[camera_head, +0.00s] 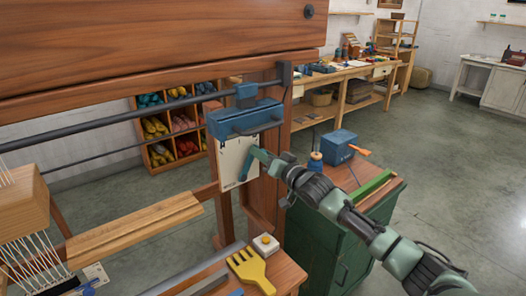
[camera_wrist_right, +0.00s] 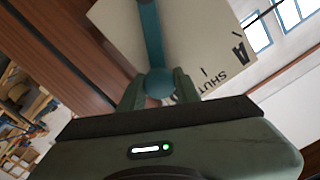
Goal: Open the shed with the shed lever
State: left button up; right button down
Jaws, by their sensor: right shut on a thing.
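The shed lever (camera_head: 246,166) is a teal bar in front of a white plate (camera_head: 230,160) under a blue block on the loom. In the right wrist view the lever (camera_wrist_right: 150,35) ends in a round knob (camera_wrist_right: 159,83), and the plate (camera_wrist_right: 205,40) bears the word SHUT and an arrow-like mark. My right gripper (camera_head: 262,156) reaches in from the right at the lever. In the right wrist view its fingers (camera_wrist_right: 158,90) are closed on either side of the knob. My left gripper is not in view.
A green cabinet (camera_head: 310,240) with a blue box (camera_head: 338,147) stands below my right arm. A yellow comb (camera_head: 250,270) lies on a wooden surface at the front. Shelves of wool skeins (camera_head: 175,122) stand behind the loom. The floor on the right is clear.

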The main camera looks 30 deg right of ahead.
jog(key=shift+d, duration=0.1)
jog(key=c, duration=1.1)
grip_release()
jog(key=shift+o, duration=0.2)
jog(key=s+b, duration=0.1)
jog(key=s, duration=0.6)
jog(key=shift+s+d, duration=0.3)
jog(key=shift+s, duration=0.1)
